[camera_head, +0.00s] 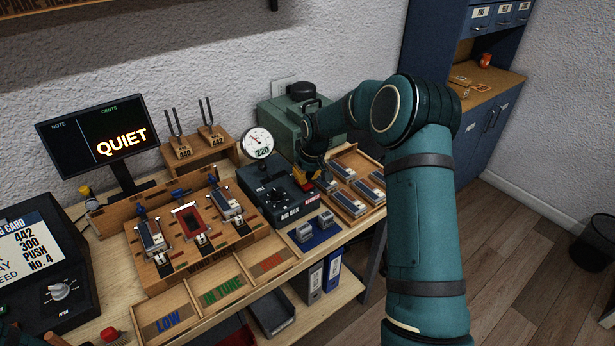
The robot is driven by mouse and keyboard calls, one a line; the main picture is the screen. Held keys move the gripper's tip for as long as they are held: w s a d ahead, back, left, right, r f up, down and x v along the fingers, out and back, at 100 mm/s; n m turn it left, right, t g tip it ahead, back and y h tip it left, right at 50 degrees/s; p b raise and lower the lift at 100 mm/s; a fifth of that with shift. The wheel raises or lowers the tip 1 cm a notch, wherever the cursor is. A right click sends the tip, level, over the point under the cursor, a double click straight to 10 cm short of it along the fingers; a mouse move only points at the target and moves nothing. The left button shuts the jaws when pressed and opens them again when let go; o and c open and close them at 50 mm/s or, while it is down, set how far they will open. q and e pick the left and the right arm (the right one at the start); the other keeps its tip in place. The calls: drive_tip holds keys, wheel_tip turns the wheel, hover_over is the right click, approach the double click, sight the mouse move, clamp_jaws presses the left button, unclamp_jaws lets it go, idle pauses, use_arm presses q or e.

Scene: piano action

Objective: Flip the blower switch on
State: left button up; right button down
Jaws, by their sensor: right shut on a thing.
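The dark air box (277,195) stands on the bench with a black knob on its top and a round white gauge (258,143) reading 220 at its back left. A small red and yellow part (304,184), apparently the blower switch, shows at the air box's right end. My right gripper (309,177) points down there and is shut on this part. The fingers are small and dark in this view, and they and the arm partly hide it. The green blower housing (283,119) stands behind, partly covered by my right arm.
A wooden rack (222,252) with several reed-like units stands left of the air box. A tray (376,213) of more units lies to its right. A monitor (94,139) reading QUIET and sorting bins (216,297) are further left. A blue cabinet (474,123) stands at back right.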

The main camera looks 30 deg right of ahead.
drive_tip(key=shift+r, duration=0.25)
drive_tip(key=p+v, duration=0.2)
drive_tip(key=v, duration=0.1)
drive_tip(key=p+v, duration=0.1)
drive_tip(key=shift+w+r, duration=0.2)
drive_tip(key=shift+r, duration=0.15)
drive_tip(key=s+r, duration=0.4)
drive_tip(key=r, duration=0.3)
drive_tip(key=shift+s+r, duration=0.3)
drive_tip(key=shift+r, duration=0.05)
drive_tip(key=shift+d, duration=0.15)
